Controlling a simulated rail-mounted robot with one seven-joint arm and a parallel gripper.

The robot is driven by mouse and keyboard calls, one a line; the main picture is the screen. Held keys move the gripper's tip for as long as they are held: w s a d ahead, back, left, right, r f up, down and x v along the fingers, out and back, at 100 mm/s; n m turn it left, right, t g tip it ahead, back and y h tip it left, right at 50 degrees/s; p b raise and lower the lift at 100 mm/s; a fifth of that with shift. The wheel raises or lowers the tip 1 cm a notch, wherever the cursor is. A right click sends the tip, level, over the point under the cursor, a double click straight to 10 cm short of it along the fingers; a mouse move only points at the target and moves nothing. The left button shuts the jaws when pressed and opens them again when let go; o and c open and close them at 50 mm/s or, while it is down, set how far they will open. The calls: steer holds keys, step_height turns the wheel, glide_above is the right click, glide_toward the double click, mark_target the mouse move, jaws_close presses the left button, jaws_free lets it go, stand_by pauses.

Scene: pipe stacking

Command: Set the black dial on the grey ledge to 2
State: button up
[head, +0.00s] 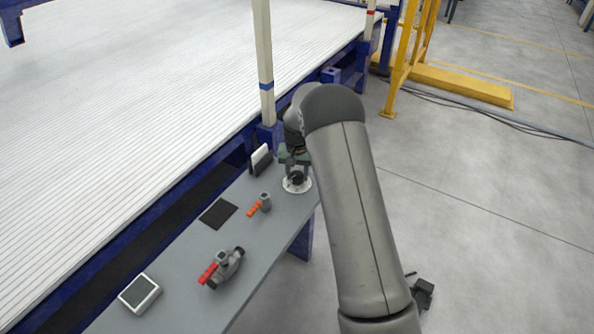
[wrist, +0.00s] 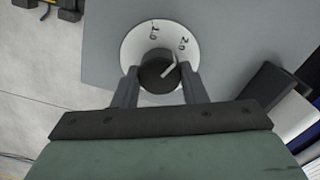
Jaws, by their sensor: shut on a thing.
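The black dial (head: 297,179) sits on a white round plate (head: 297,188) near the far end of the grey ledge (head: 187,270). In the wrist view the black knob (wrist: 154,72) has a white pointer line that points up and right, roughly toward the mark that looks like 20 or 2.0. Another mark, like 10 or 1.0, is at the plate's upper left. My gripper (wrist: 159,74) is shut on the knob, one finger on each side. In the head view my arm partly hides the gripper, and the marks are too small to read.
On the ledge lie a red-handled valve (head: 209,273), a small orange-handled valve (head: 254,210), a black pad (head: 218,213) and a white-framed device (head: 139,293). A dark and white upright object (head: 260,159) stands close left of the dial. A white post (head: 264,50) rises behind.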

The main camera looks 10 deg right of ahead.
mark_target(297, 174)
steer(key=shift+r+m, duration=0.1)
steer(key=shift+m, duration=0.7)
steer(key=o, duration=1)
steer(key=shift+c, duration=0.2)
step_height(297, 174, up, 17)
steer(key=p, duration=0.3)
steer(key=shift+r+p, duration=0.2)
steer(key=shift+p, duration=0.15)
